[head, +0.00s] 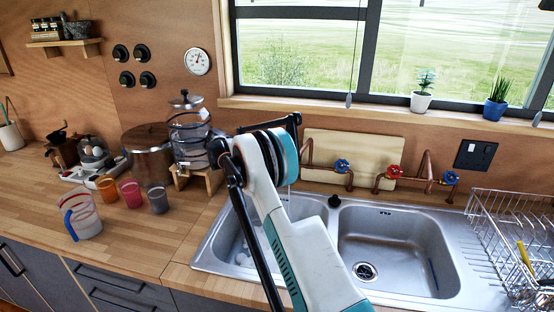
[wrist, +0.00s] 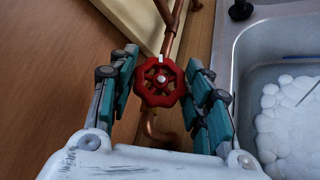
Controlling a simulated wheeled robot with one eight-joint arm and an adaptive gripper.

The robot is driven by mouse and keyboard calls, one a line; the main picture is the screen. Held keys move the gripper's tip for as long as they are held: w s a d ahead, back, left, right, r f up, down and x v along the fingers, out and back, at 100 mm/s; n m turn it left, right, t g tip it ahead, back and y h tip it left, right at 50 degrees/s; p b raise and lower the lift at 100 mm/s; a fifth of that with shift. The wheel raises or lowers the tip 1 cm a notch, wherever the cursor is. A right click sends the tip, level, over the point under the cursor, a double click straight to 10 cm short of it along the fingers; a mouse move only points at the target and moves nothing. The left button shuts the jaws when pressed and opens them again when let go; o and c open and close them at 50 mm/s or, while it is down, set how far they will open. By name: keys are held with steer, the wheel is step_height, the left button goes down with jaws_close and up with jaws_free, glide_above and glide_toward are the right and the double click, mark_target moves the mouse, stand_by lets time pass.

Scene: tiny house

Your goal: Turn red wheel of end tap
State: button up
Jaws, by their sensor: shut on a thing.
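The red wheel (wrist: 158,84) of the end tap is in the middle of the wrist view, on a copper pipe left of the sink. My gripper (wrist: 162,65) is around it, with one teal-padded finger on each side, and is shut on it. Exact contact of the pads with the rim is hard to see. In the head view my arm hides this wheel and the fingers. Another red wheel (head: 394,171) shows there on a tap behind the sink, clear of my arm.
Two blue wheels (head: 343,166) (head: 451,178) flank the other red wheel. The double sink (head: 400,285) holds foam in its left basin. A glass dispenser (head: 190,135) stands close left of my arm. A dish rack (head: 520,235) is at the right.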

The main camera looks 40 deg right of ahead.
steer(key=o, duration=1.1)
steer(key=r, duration=0.9)
steer(key=shift+s+r, duration=0.2)
steer(key=shift+w+r, duration=0.1)
steer(key=shift+w, duration=0.15)
steer(key=shift+s+r, duration=0.1)
steer(key=shift+r, duration=0.15)
steer(key=shift+f, duration=0.1)
